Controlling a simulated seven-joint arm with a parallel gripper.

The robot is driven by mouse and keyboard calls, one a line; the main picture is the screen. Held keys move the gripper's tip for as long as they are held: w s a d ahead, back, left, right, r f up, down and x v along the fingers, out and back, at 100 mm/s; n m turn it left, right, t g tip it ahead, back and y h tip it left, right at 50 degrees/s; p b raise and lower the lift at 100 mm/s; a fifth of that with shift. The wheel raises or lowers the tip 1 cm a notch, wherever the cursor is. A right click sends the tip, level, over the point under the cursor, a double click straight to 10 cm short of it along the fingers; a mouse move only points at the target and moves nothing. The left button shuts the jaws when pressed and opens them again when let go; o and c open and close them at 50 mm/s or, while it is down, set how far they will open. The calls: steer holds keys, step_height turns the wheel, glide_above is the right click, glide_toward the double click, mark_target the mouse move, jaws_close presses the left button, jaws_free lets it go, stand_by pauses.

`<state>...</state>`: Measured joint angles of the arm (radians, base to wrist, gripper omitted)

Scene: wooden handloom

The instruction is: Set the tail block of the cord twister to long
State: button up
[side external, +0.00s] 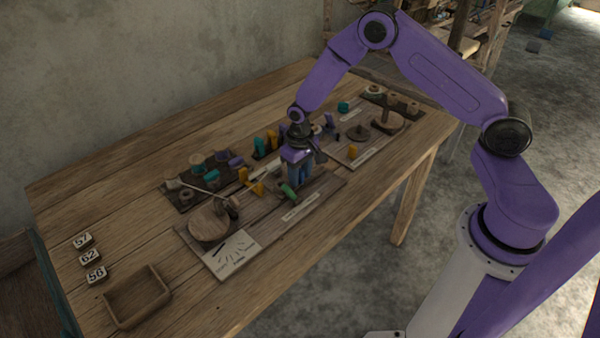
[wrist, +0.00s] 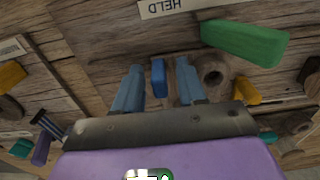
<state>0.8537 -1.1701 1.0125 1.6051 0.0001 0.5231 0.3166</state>
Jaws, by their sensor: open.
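The cord twister appears to be the long board (side external: 318,187) with a round wooden wheel (side external: 208,222) at its left end. My gripper (side external: 298,178) points down over the board's right part. In the wrist view its two blue-grey fingers (wrist: 158,70) are apart. A small blue block (wrist: 158,78) shows between them, with a gap on each side. I cannot tell if this is the tail block; my gripper hides it in the side view. A green block (side external: 289,191) lies beside my gripper, also in the wrist view (wrist: 245,42). No "long" mark is readable.
A "HELD" label (wrist: 180,6) is upside down in the wrist view. A round wooden piece with a hole (wrist: 212,72) is close to the right finger. Coloured pegs (side external: 259,146) stand behind my gripper. An empty tray (side external: 137,297) and number tiles (side external: 90,258) are at left.

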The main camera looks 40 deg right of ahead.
jaws_close()
steer(key=shift+d, duration=3.8)
jaws_free()
steer(key=shift+d, duration=0.1)
steer(key=shift+r, duration=0.1)
step_height(320, 180, up, 17)
steer(key=shift+r, duration=0.15)
